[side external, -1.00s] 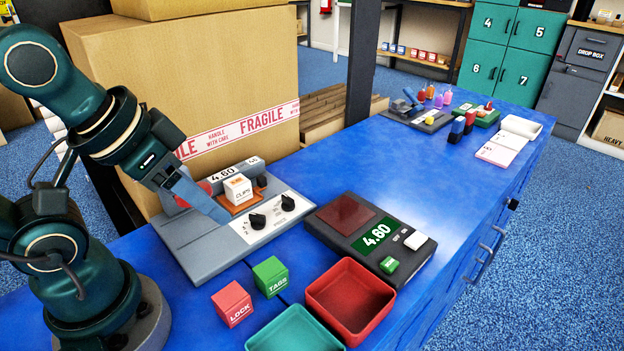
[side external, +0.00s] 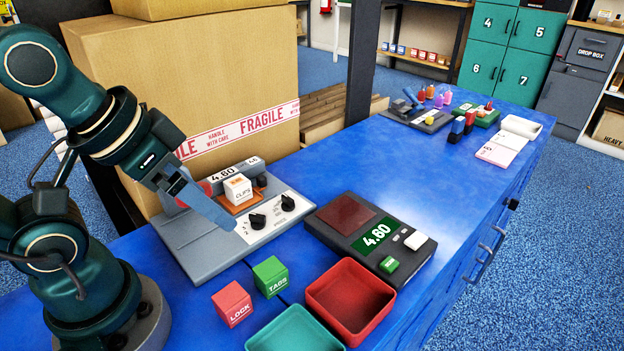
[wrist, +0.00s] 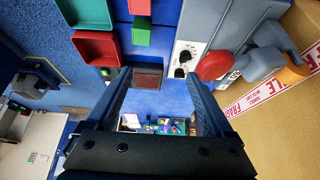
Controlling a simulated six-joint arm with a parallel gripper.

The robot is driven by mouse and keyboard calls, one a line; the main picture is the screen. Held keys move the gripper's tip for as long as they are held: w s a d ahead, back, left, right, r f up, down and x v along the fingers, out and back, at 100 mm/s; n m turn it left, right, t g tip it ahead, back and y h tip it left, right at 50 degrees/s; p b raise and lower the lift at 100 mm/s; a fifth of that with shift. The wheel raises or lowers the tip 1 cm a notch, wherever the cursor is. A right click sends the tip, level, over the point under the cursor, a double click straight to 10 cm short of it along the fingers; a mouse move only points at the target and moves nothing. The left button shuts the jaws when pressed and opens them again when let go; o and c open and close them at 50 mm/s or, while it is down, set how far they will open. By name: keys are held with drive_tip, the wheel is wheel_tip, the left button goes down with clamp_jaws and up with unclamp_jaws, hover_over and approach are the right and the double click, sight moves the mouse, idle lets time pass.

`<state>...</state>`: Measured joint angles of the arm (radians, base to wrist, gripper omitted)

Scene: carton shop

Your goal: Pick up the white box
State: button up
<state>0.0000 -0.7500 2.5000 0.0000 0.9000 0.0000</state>
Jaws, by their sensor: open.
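The box is not clear in the wrist view, where the machine's red round part (wrist: 213,66) shows to the right.
A red block (side external: 232,304), a green block (side external: 270,277), a red tray (side external: 383,303) and a teal tray (side external: 293,335) stand in front. A black scale (side external: 345,245) is right of the machine. A large carton (side external: 190,90) stands behind it.

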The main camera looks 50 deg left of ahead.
wheel_tip(320, 180, up, 5)
drive_tip(key=m+g+y, duration=0.6)
drive_tip(key=m+y, duration=0.7)
drive_tip(key=m, duration=0.5)
hover_over(239, 183)
drive_tip(key=d, duration=0.4)
drive_tip(key=shift+y, duration=0.3)
wheel_tip(239, 183, down, 15)
drive_tip(key=shift+a, duration=0.1)
drive_tip(key=shift+a+f, duration=0.1)
drive_tip(key=shift+f, duration=0.15)
drive_tip(key=shift+x, duration=2.45)
